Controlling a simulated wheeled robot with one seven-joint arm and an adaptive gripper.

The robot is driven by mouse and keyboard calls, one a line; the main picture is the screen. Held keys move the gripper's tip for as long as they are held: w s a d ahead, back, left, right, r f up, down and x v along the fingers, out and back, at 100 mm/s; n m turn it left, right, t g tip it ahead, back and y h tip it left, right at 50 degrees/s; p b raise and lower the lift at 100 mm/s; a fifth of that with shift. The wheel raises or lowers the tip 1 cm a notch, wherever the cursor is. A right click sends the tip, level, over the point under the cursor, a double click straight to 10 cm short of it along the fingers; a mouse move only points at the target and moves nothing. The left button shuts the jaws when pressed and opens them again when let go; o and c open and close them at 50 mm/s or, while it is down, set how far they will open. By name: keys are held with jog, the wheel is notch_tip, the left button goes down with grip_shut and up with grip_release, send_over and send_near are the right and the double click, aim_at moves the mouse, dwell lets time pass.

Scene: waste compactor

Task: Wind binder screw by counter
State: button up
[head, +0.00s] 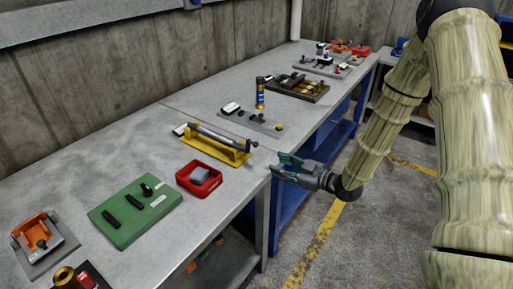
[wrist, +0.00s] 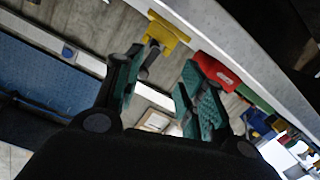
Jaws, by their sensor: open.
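A yellow stand (head: 222,153) on the bench carries a long grey rod (head: 210,135) with a dark knob (head: 254,144) at its right end. A small white-faced block (head: 181,129) is by its left end; it may be the counter, but no digits can be read. I cannot tell for sure that the rod is the binder screw. My gripper (head: 278,166) is open and empty at the bench's front edge, apart from the stand and to its right. In the wrist view, its teal fingers (wrist: 163,62) are spread, with a yellow part of the stand (wrist: 168,32) beyond them.
A red tray (head: 206,188) with a grey block stands in front of the yellow stand; a green board (head: 128,212) is further left. A grey plate (head: 251,121) with a blue-and-gold cylinder (head: 260,94) is behind. The bench edge and blue legs (head: 290,200) are near my gripper.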

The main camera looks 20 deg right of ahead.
aim_at(256, 142)
jog(key=w+a+r, duration=0.1)
jog(key=w+a, duration=0.1)
jog(key=w+a+r+n+y+p, duration=0.1)
jog(key=w+a, duration=0.1)
jog(key=w, duration=0.1)
jog(key=w+a+r+n+p, duration=0.1)
jog(key=w+a+r, duration=0.1)
jog(key=w, duration=0.1)
jog(key=shift+w+a, duration=0.1)
jog(key=shift+w, duration=0.15)
dwell(0.4)
grip_shut()
